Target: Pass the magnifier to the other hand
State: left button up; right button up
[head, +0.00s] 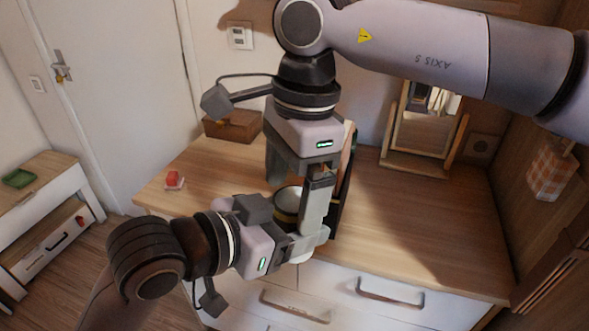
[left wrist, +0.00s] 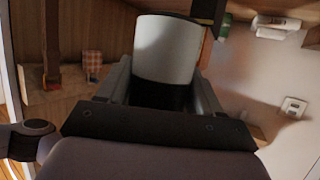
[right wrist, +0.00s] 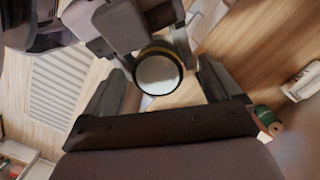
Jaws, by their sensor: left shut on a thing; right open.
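The magnifier (head: 288,198) is a short pale cylinder with a dark, gold-lined rim, held above the dresser top. My left gripper (head: 303,236) is shut on it; the left wrist view shows the pale body (left wrist: 167,50) between the fingers (left wrist: 163,88). My right gripper (head: 298,200) comes down from above with its fingers open. In the right wrist view, the round lens face (right wrist: 159,73) lies between the spread right fingers (right wrist: 162,88), with a gap on the right side. The head view partly hides the magnifier behind the fingers.
The wooden dresser top (head: 420,215) is mostly clear at right. A brown box (head: 233,126) and a small red object (head: 174,181) stand at left. A tilting mirror (head: 428,120) stands at the back right. A dark upright object (head: 346,185) stands just behind the grippers.

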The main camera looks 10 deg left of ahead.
jog(key=c, duration=1.2)
pick_arm(q)
jog(key=o, duration=1.2)
jog(key=a+f+n+y, duration=0.2)
jog(key=a+f, duration=0.1)
jog(key=f, duration=0.7)
jog(key=a+f+n+y, duration=0.1)
jog(key=a+f+n, duration=0.25)
jog(key=f, duration=0.55)
jog(key=s+a+f+y, duration=0.3)
jog(key=s+a+f, duration=0.4)
jog(key=s+f, duration=0.3)
notch_tip(320, 180, down, 3)
jog(key=shift+s+f, duration=0.15)
